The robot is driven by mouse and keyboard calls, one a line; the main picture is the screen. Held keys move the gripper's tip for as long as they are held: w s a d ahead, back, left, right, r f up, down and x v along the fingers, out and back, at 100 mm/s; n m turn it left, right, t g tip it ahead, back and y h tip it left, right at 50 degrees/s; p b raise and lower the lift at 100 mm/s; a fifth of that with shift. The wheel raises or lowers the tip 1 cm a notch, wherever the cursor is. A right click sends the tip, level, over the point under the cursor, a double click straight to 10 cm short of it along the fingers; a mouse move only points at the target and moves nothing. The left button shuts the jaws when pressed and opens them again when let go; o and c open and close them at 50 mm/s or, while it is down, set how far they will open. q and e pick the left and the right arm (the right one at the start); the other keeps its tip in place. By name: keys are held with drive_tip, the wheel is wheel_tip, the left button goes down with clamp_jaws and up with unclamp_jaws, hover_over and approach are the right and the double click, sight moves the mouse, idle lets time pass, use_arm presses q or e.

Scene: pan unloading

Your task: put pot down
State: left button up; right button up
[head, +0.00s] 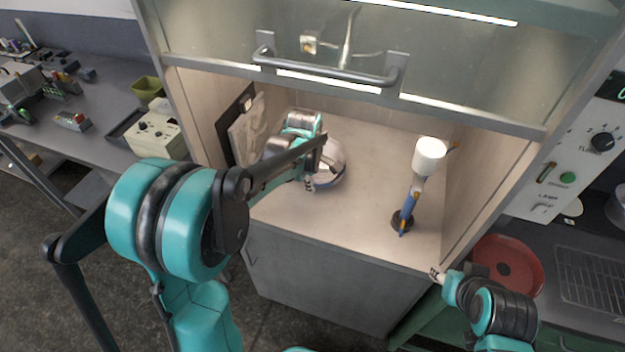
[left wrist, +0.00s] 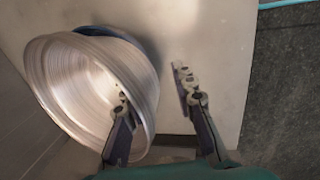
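The pot (head: 335,165) is a round metal vessel with a bluish outer side, inside the hood over its pale floor. The left wrist view shows its brushed metal inside (left wrist: 80,85). My left gripper (head: 311,178) is at the pot and hides part of it. In the left wrist view my left gripper (left wrist: 155,95) has its fingers apart. One finger overlaps the pot's inside and the other is beyond its rim, with a visible gap to the wall. I cannot tell whether the base rests fully on the floor. My right gripper (head: 437,275) is low at the right, its fingers unclear.
A blue stand-like object with a white top (head: 430,155) stands to the right on the hood floor. The raised glass sash with its handle (head: 325,72) hangs above. A red round pan (head: 507,262) lies outside at right. Floor between pot and stand is clear.

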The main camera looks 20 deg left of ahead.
use_arm(q)
drive_tip(key=s+r+m+t+p, duration=0.1)
drive_tip(key=s+r+m+p, duration=0.1)
drive_tip(key=s+r+m, duration=0.55)
drive_tip(key=s+d+r+m+t, duration=0.1)
drive_tip(key=s+m+t, duration=0.2)
drive_tip(key=s+m, duration=0.7)
drive_tip(key=s, duration=0.4)
drive_tip(key=shift+d+r+t, duration=0.15)
drive_tip(key=shift+r+t, duration=0.15)
drive_tip(key=shift+r, duration=0.05)
drive_tip(key=shift+s, duration=0.1)
wheel_tip(320, 180, down, 5)
drive_tip(key=b, duration=0.4)
drive_tip(key=shift+r, duration=0.1)
